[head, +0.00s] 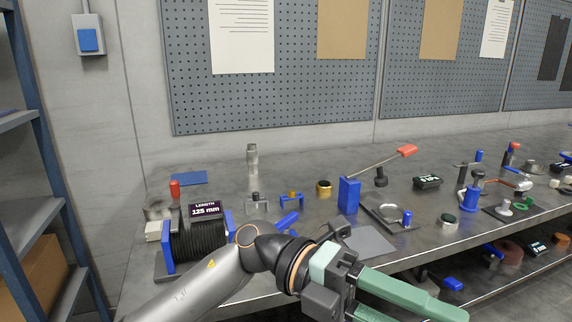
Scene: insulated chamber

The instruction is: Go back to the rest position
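My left gripper (420,312) reaches in from the lower left, with its two green fingers pointing right past the front edge of the workbench (310,225). The fingers are apart with a gap between them, and nothing shows between them. The lower finger is partly cut off by the bottom of the view. My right gripper is not in view.
A black cable spool (198,245) with a length display (205,210) stands behind my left forearm. A blue block (348,195), a red-handled lever (406,151) and several small fixtures crowd the bench. A blue-framed shelf (40,150) stands at left. A grey plate (370,241) lies near the front edge.

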